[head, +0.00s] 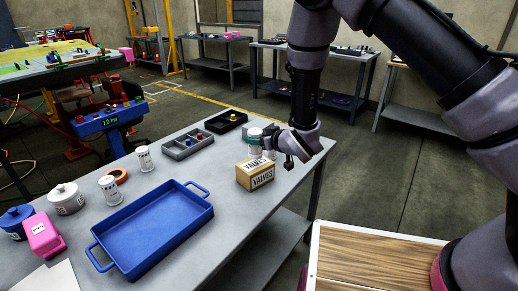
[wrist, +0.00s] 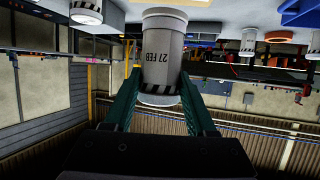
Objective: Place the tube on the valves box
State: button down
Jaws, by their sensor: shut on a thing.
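The tube is a white-grey cylinder with a pale cap and dark lettering. It shows in the head view (head: 254,147) and, printed "27 FEB", in the wrist view (wrist: 163,58). My gripper (head: 265,142) is shut on it, with a green finger on each side in the wrist view (wrist: 162,88). The valves box (head: 255,174) is a tan carton labelled "VALVES" near the table's right edge. The tube is upright at the box's far top edge in the head view. I cannot tell whether it touches the box; its lower end is partly hidden.
The grey table (head: 225,215) also holds a blue tray (head: 150,232), a grey divided bin (head: 188,145), a black tray (head: 226,122) and two similar white tubes (head: 144,158). Pots and a pink box (head: 43,236) stand at the left. Bare tabletop lies between the tray and the box.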

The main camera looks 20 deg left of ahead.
aim_at(259, 148)
jog(key=shift+f, duration=1.65)
jog(key=shift+f, duration=0.1)
jog(key=shift+c, duration=1.1)
grip_release()
